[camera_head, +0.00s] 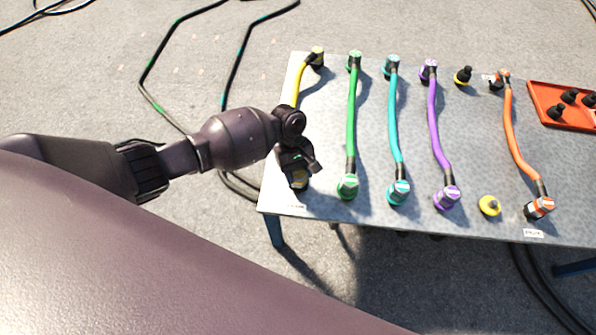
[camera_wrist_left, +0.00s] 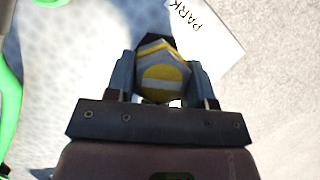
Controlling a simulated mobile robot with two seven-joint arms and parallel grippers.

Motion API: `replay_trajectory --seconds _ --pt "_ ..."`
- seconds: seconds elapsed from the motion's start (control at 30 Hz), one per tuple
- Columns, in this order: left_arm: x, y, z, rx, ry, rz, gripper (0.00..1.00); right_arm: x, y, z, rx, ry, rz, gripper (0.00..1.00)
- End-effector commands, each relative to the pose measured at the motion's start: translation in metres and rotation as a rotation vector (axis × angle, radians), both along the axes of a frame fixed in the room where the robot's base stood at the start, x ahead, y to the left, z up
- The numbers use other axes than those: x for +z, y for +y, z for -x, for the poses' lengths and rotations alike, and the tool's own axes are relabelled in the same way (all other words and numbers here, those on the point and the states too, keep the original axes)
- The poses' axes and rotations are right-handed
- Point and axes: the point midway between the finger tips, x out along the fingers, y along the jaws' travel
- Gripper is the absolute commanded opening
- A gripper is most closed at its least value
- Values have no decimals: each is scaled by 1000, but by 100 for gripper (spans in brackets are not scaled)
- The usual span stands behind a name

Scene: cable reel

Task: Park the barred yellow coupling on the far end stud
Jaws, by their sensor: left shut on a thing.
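My left gripper (camera_head: 298,172) is at the near left corner of the table, pointing down. It is shut on the barred yellow coupling (camera_head: 300,181), which shows a yellow disc with a pale bar between the fingers in the left wrist view (camera_wrist_left: 162,85). Whether the coupling rests on the table or hangs just above it, I cannot tell. The yellow cable (camera_head: 300,80) runs from behind the gripper to its other coupling (camera_head: 317,56) at the far left corner. A white label reading PARK (camera_wrist_left: 206,28) lies beside the held coupling. My right gripper is not in view.
Green (camera_head: 352,115), teal (camera_head: 393,120), purple (camera_head: 436,125) and orange (camera_head: 511,130) cables lie across the grey table (camera_head: 320,205). Yellow-based pieces stand at the far side (camera_head: 463,76) and near edge (camera_head: 489,206). An orange tray (camera_head: 545,105) holds black pieces.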

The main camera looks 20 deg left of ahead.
Motion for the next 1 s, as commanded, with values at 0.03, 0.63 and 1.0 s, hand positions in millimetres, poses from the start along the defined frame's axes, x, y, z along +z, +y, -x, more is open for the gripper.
replay_trajectory --seconds 0.03,0.63,1.0 --pt "3 0 -1 0 -4 1 20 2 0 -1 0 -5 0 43" --pt "-4 0 -1 0 -2 2 20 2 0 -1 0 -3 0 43" --pt "-8 0 -1 0 -2 1 58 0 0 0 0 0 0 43"
